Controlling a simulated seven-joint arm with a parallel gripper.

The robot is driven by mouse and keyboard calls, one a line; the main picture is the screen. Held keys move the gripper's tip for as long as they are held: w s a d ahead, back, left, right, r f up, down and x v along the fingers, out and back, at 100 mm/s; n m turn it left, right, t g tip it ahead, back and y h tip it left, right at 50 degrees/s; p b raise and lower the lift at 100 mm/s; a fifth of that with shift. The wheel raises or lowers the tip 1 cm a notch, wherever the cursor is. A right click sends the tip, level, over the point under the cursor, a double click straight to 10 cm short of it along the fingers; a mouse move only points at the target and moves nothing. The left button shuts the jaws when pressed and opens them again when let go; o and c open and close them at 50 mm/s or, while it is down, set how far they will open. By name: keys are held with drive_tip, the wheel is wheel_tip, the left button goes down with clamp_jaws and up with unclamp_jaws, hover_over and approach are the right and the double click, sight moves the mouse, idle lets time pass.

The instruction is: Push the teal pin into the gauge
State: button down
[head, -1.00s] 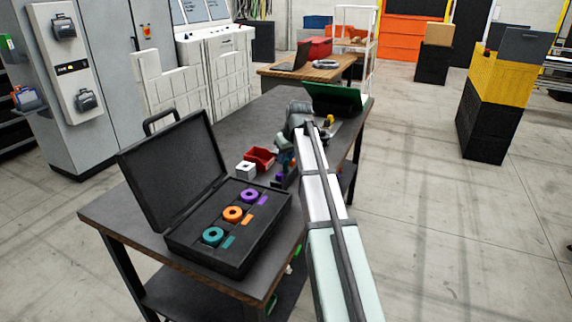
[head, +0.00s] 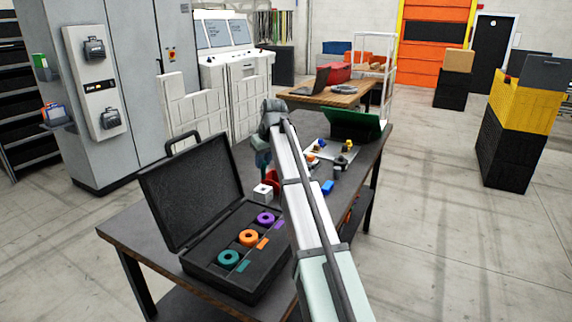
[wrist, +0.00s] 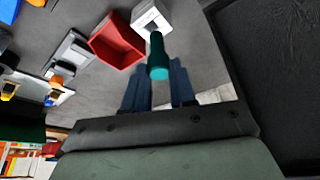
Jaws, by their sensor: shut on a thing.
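My gripper (wrist: 158,67) is shut on the teal pin (wrist: 157,56) in the wrist view, with a dark blue finger on each side. The pin's far end shows beside the white block, which has a dark opening (wrist: 150,17); I cannot tell whether they touch. The white block (head: 262,193) also shows in the head view, behind the open case. I cannot tell for certain whether this block is the gauge. A teal ring (head: 228,258) lies in the case. In the head view my arm largely hides the gripper.
The open black case (head: 200,262) holds orange (head: 249,238) and purple (head: 266,218) rings, with its lid raised. A red bin (wrist: 117,41) stands beside the white block. A blue piece (head: 328,187) and a tray with small parts (head: 325,150) lie farther along the bench.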

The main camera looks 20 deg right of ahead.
sight(263, 173)
drive_tip(key=w, duration=0.1)
drive_tip(key=w+m, duration=0.1)
drive_tip(key=w, duration=0.1)
drive_tip(key=shift+w+d+r+m+h, duration=0.1)
drive_tip(key=shift+w+r+m+h, duration=0.1)
drive_tip(key=shift+r+m+h, duration=0.15)
drive_tip(key=shift+f, duration=2.9)
drive_tip(key=shift+f, duration=1.2)
drive_tip(key=shift+c, duration=2.3)
unclamp_jaws()
